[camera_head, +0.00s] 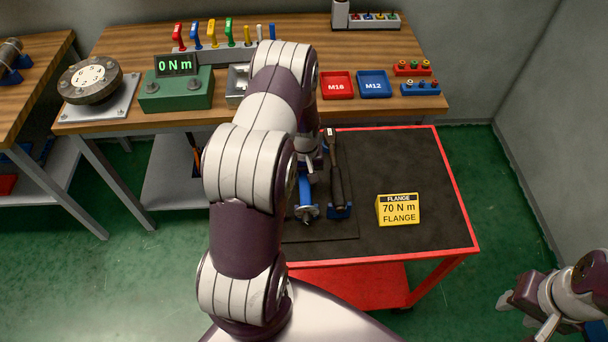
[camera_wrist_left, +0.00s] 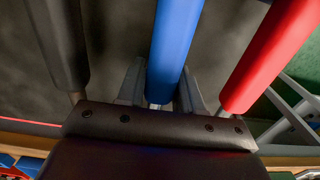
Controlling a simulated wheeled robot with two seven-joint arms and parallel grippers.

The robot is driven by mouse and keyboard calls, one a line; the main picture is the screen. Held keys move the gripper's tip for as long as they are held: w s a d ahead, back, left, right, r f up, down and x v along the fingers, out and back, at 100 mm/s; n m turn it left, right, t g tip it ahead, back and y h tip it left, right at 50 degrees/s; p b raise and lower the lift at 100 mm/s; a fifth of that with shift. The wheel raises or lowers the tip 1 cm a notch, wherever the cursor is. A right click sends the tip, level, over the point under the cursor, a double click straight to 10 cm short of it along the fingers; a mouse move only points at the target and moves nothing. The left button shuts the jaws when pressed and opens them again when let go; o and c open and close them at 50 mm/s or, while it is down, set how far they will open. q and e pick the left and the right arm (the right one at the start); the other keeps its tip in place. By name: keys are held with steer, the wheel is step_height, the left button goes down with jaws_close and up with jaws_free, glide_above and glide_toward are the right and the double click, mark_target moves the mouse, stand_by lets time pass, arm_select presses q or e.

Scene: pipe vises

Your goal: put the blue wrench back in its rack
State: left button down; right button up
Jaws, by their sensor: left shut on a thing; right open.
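In the left wrist view, the blue wrench's handle (camera_wrist_left: 175,45) runs between my left gripper's fingers (camera_wrist_left: 160,88), which are shut on it. My right gripper (camera_head: 525,315) is open and empty at lower right, clear of the cart.
The red-edged cart (camera_head: 440,190) has a yellow 70 N m flange sign (camera_head: 398,209) and free dark top around it. In the left wrist view, a black handle (camera_wrist_left: 58,40) and a red handle (camera_wrist_left: 270,55) flank the blue one. A workbench (camera_head: 130,50) stands behind.

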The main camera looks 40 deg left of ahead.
arm_select(q)
steer(key=c, duration=0.7)
jaws_free()
steer(key=shift+f, duration=0.1)
steer(key=shift+o, duration=0.2)
step_height(320, 180, up, 13)
steer(key=b, duration=0.1)
steer(key=shift+b, duration=0.4)
steer(key=shift+w+f, duration=0.1)
steer(key=shift+f, duration=0.05)
